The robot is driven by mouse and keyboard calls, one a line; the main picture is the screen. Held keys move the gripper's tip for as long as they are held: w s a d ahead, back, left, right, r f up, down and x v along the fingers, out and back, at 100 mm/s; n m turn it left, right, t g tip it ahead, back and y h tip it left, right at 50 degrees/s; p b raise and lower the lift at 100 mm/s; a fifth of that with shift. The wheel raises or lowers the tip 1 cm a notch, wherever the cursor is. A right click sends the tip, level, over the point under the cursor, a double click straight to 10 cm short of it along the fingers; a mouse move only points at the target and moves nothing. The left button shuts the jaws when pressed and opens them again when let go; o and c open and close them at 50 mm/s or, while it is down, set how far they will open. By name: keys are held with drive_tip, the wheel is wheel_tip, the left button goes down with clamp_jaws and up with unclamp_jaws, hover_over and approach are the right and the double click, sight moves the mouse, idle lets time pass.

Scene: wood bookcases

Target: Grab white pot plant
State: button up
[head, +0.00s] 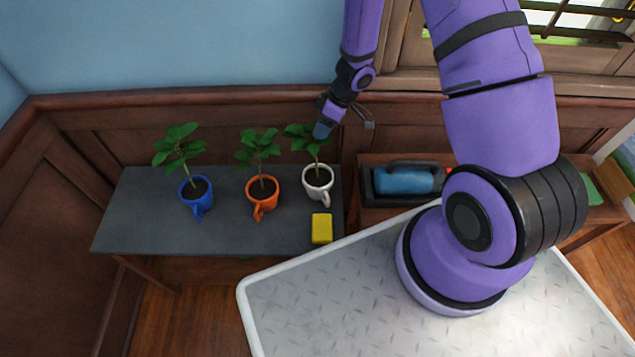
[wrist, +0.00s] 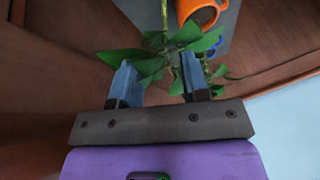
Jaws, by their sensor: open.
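The white pot (head: 319,190) is a mug with its handle toward the front, holding a leafy green plant (head: 300,132). It stands upright at the right end of the grey-topped table. My gripper (head: 323,129) is at the height of its leaves, above and slightly right of the pot. In the wrist view my gripper (wrist: 160,78) is open, with leaves (wrist: 140,56) between and around its two blue fingers. The white pot itself cannot be made out in the wrist view.
An orange mug plant (head: 263,193) and a blue mug plant (head: 196,195) stand to the left on the grey table (head: 150,235). A yellow block (head: 322,228) lies in front of the white pot. A blue object in a dark holder (head: 403,181) sits on the shelf to the right. The wood-panelled wall is close behind.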

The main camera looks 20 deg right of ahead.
sight(312, 145)
drive_tip(key=shift+x, duration=3.6)
drive_tip(key=shift+c, duration=0.3)
clamp_jaws()
drive_tip(key=shift+r, duration=0.1)
